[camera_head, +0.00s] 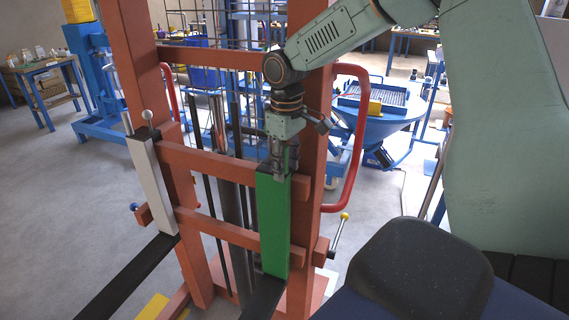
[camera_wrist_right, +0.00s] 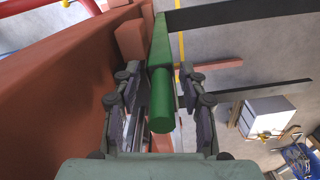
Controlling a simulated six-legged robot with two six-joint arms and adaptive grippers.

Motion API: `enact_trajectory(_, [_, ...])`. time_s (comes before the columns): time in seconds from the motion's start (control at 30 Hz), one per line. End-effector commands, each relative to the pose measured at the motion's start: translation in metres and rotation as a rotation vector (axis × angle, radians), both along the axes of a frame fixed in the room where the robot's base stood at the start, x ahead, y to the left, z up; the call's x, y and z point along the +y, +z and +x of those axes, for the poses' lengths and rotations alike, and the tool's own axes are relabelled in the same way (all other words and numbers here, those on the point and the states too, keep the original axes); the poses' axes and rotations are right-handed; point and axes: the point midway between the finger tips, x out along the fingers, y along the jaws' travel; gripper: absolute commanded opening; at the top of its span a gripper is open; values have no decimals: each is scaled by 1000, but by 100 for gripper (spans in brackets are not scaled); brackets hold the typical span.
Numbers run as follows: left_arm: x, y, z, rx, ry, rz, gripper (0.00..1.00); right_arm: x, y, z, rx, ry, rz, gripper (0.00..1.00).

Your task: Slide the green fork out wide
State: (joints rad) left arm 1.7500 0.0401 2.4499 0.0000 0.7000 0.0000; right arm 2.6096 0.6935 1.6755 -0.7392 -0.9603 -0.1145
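The green fork (camera_head: 273,225) hangs upright on the right side of the orange-red lift carriage, its black tine (camera_head: 263,300) running toward me at the bottom. My right gripper (camera_head: 280,168) points down at the top of the green fork. In the right wrist view the fork's green pin (camera_wrist_right: 162,112) stands between the fingers of my right gripper (camera_wrist_right: 158,100). The fingers are spread, with a gap on each side of the pin. The white fork (camera_head: 153,185) hangs on the left side of the carriage, with its own black tine. My left gripper is not in view.
The orange-red mast post (camera_head: 315,130) and a red curved handle (camera_head: 349,145) stand close right of the gripper. A lever with a yellow knob (camera_head: 344,217) is lower right. A blue machine (camera_head: 378,110) stands behind. Floor at left is open.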

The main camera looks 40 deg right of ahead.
Motion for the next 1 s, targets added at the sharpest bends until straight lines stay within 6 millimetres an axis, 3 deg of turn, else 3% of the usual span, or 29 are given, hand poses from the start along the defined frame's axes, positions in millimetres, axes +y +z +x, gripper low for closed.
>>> enact_trajectory(0.37, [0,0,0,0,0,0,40,0,9,0,-2,1,0,43])
enact_trajectory(0.8, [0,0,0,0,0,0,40,-1,94,-1,-5,1,-1,43])
enact_trajectory(1.0, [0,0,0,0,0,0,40,-2,115,-2,-4,1,1,43])
